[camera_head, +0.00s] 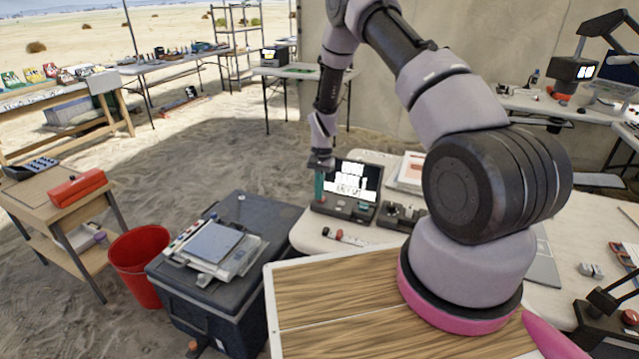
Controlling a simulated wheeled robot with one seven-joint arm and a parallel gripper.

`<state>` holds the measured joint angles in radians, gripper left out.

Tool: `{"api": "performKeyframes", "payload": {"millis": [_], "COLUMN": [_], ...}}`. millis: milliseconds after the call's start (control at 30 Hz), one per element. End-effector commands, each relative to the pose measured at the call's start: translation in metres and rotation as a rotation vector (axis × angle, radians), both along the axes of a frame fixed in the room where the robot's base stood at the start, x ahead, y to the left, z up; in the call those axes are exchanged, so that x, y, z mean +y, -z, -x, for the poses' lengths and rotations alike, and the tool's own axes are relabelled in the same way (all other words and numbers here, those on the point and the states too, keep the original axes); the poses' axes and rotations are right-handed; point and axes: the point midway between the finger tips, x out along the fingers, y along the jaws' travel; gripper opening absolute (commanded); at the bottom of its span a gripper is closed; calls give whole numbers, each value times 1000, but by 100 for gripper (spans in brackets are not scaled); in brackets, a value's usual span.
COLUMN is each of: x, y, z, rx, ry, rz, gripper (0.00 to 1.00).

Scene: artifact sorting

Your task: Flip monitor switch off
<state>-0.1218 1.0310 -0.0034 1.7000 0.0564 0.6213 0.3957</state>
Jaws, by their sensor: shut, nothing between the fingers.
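The monitor (357,181) is a small dark unit with a lit white screen, standing on the left part of the pale table. Its dark base (345,207) carries small controls, including a teal one at the right. The switch itself is too small to make out. My gripper (319,196) points down with teal fingers at the left edge of the monitor, just over or touching the base; I cannot tell which. The fingers are shut with nothing between them. They hide the left end of the base.
A small dark device (402,213) stands right of the monitor, with a framed sheet (411,170) behind it. Small red and white items (340,236) lie in front. A dark cooler (225,310) with a scale on top and a red bucket (139,262) stand at left.

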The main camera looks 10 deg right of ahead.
Motion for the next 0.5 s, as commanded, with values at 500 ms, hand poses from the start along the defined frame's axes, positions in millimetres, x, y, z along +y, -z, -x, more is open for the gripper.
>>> {"api": "performKeyframes", "payload": {"millis": [500], "x": [2], "y": [7], "z": [3], "rx": [1], "ry": [1], "rz": [0], "gripper": [0]}}
